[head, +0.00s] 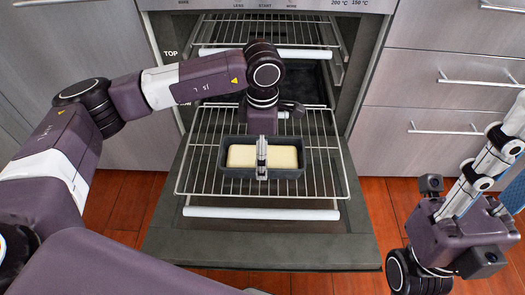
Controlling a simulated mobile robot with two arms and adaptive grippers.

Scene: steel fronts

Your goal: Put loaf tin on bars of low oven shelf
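The loaf tin (290,172) is a dark rectangular tin with a pale yellow loaf in it. It sits upright on the pulled-out wire bars of the low oven shelf (327,180), near the middle. My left gripper (262,160) reaches down over the middle of the tin, its fingers at the loaf and the near rim. They line up with the camera, so their gap and hold are unclear. My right gripper is at the right edge, partly out of frame, far from the tin; its fingertips cannot be made out.
The oven door (260,248) is folded down below the shelf. A higher rack (265,35) with a white front bar stays inside the oven. Steel drawers with bar handles (445,131) stand to the right, and a cabinet front to the left. Red-brown floor shows beside the door.

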